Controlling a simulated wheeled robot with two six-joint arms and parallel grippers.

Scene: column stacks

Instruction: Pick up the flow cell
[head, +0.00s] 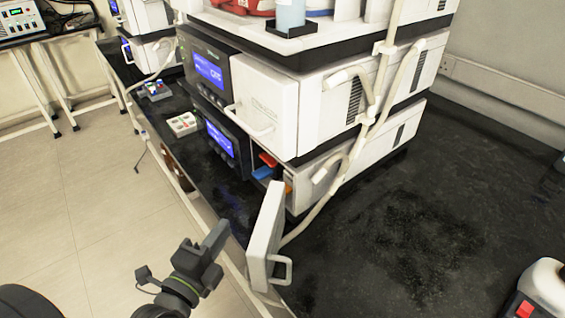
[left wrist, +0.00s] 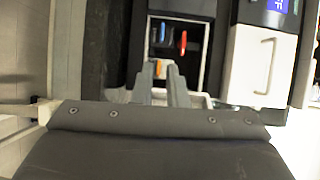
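I cannot tell for sure which piece is the flow cell. The open bay of the lower white module holds a red piece (head: 268,159), a blue piece (head: 262,172) and an orange piece (head: 288,188). The left wrist view also shows the blue (left wrist: 162,32), red (left wrist: 183,42) and orange (left wrist: 158,66) pieces. My left gripper (head: 219,233) is left of the open bay door in the head view. In the left wrist view its two fingers (left wrist: 162,72) stand apart in front of the bay, near the orange piece, with no visible grip. My right gripper is not in view.
The white bay door (head: 264,236) swings out towards me beside my left gripper. White tubing (head: 345,165) runs down the instrument stack. A small white tray (head: 183,124) stands on the dark bench (head: 410,235). A white bottle (head: 545,288) is at lower right.

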